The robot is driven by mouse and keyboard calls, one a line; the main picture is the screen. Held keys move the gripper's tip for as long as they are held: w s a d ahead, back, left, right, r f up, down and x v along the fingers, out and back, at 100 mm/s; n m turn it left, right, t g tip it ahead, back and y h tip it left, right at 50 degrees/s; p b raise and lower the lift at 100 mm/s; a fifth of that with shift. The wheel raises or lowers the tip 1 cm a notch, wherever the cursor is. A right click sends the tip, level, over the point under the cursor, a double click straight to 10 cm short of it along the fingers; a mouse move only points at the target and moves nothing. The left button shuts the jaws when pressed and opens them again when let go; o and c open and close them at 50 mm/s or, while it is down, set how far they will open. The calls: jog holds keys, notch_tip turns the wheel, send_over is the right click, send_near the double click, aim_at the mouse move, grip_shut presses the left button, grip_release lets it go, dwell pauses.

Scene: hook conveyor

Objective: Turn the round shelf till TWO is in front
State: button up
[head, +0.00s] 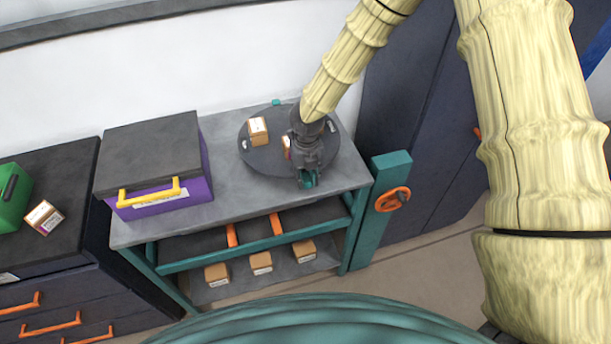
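The round shelf (262,161) is a dark disc on top of the grey bench. Small white labels show near its left and right rim, too small to read, so I cannot tell where TWO is. A small box (258,131) stands on the disc at the left, and another is partly hidden behind my gripper. My gripper (307,172) points down at the disc's front right edge. A teal piece (307,181) shows at its fingertips; I cannot tell whether the fingers are closed on it. Another teal piece (276,102) shows at the disc's back edge.
A purple case (160,200) with a yellow handle stands on the bench (222,207) left of the disc. Several small boxes sit on the lower shelf. A teal post with an orange handwheel (393,199) stands at the bench's right. A dark drawer cabinet (45,300) is at the left.

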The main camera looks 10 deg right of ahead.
jog(key=o, duration=0.3)
notch_tip(320, 180, up, 12)
dwell(0.7)
dwell(0.3)
